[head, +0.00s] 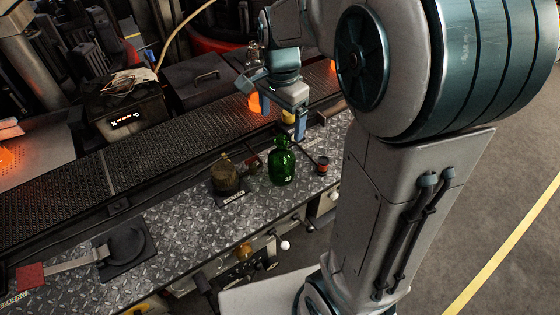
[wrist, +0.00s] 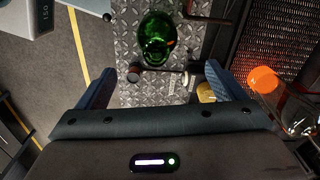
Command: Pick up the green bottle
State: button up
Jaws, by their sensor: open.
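The green bottle (head: 282,163) stands upright on the diamond-plate bench top in the head view. It is dark green glass with a short neck. In the wrist view the green bottle (wrist: 157,38) shows from above, ahead of my fingers and between their lines. My gripper (head: 284,118) is open and empty, above and behind the bottle, near the conveyor's edge. In the wrist view my gripper (wrist: 165,75) has its two blue fingers wide apart. The bottle is apart from both fingers. Part of the gripper's lower end is hard to make out in the head view.
A brown glass vessel (head: 226,178) stands left of the bottle; a small dark cylinder (head: 323,166) stands right. The conveyor (head: 150,148) runs behind, with an orange-glowing piece (head: 254,103). Bare plate lies between (head: 180,212).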

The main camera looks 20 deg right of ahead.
aim_at(281, 135)
notch_tip(281, 135, down, 6)
jog(key=shift+r, duration=0.25)
jog(key=shift+s+f+p, duration=0.15)
jog(key=shift+f+p, duration=0.2)
jog(key=shift+f, duration=1.05)
jog(key=shift+s+f+p, duration=0.15)
jog(key=shift+f+p, duration=0.2)
jog(key=shift+f, duration=1)
jog(key=shift+r, duration=0.1)
jog(key=c, duration=1.7)
jog(key=shift+o, duration=0.2)
